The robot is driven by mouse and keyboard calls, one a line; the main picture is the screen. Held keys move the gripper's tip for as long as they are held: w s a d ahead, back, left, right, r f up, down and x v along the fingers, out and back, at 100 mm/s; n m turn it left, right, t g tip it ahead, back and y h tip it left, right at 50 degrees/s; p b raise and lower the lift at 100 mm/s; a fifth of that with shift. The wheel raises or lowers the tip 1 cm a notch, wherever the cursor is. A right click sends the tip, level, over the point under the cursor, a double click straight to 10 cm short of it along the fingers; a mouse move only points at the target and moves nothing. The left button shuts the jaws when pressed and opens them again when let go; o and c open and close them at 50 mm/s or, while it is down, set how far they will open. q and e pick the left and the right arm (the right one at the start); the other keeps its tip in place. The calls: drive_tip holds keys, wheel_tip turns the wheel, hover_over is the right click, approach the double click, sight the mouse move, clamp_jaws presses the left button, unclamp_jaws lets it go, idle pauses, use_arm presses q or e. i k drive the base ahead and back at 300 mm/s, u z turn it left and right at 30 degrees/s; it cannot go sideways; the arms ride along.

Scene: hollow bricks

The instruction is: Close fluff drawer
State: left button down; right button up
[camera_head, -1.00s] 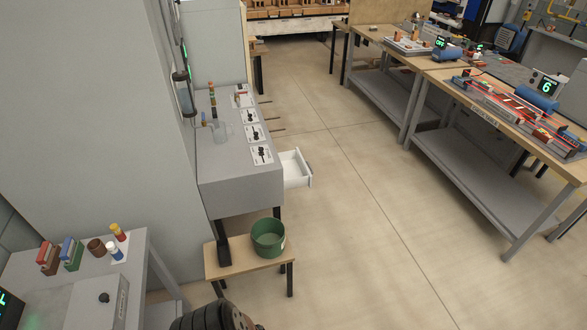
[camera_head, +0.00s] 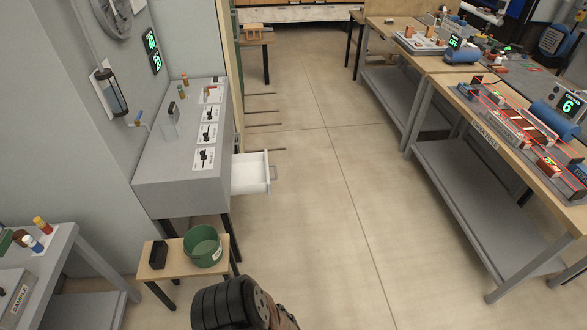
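The white drawer (camera_head: 250,173) stands open from the right side of the grey bench unit (camera_head: 165,185), over the floor aisle. It looks empty from here, and its front with a handle (camera_head: 271,172) faces right. A dark rounded part of my own arm shows at the bottom centre, well below and apart from the drawer. No gripper fingers show in this view.
A low wooden stool (camera_head: 217,259) with a green bucket (camera_head: 203,246) and a black box (camera_head: 158,254) stands in front of the unit. Thin rods (camera_head: 262,110) stick out beyond the drawer. The aisle floor (camera_head: 340,220) is clear. Workbenches (camera_head: 480,135) line the right.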

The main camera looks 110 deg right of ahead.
sight(252, 170)
drive_tip(key=k, duration=1.25)
drive_tip(key=z, duration=2.1)
drive_tip(key=i, duration=1.7)
drive_tip(key=z, duration=0.75)
